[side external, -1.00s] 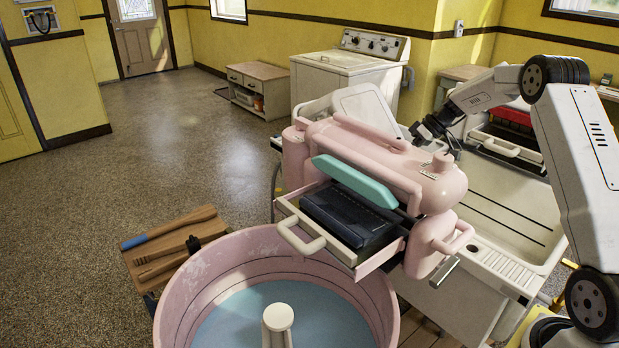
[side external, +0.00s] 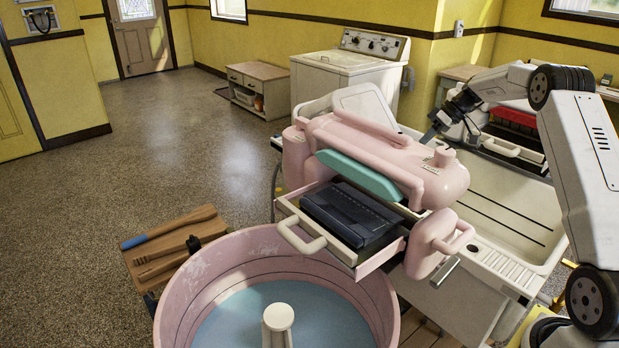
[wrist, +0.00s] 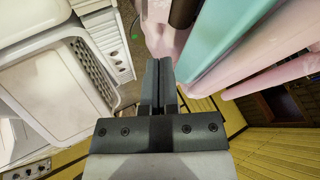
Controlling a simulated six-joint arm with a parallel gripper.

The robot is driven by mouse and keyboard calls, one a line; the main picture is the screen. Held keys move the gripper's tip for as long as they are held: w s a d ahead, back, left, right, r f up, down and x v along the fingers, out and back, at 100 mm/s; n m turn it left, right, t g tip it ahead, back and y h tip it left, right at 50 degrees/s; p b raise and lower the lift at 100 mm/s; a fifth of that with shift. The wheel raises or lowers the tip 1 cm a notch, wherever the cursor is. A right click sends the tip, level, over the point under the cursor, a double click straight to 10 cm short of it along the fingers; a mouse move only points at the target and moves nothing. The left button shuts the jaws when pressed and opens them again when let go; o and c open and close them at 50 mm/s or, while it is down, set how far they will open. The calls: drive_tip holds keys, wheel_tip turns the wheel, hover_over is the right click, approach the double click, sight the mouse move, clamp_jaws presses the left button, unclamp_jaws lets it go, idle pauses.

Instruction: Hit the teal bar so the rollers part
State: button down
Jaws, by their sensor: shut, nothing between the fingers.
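The teal bar (side external: 358,176) runs along the near side of the pink wringer head (side external: 385,155), above a cream tray. A teal bar (wrist: 222,38) also shows at the upper right in the wrist view, beside pink parts. The upper pink housing stands apart from the lower pink end piece (side external: 438,243), with a gap between them at the right end. The rollers are mostly hidden in the side view. My gripper (side external: 428,138) is shut and empty behind the wringer head, near its right end. In the wrist view its fingers (wrist: 160,68) are together, left of the teal bar.
A sink (side external: 510,215) stands right of the wringer. A wooden board with tools (side external: 175,245) lies at left. A white washer (side external: 345,75) stands behind.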

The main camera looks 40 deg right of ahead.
drive_tip(key=v, duration=0.6)
drive_tip(key=shift+r, duration=0.1)
idle(0.6)
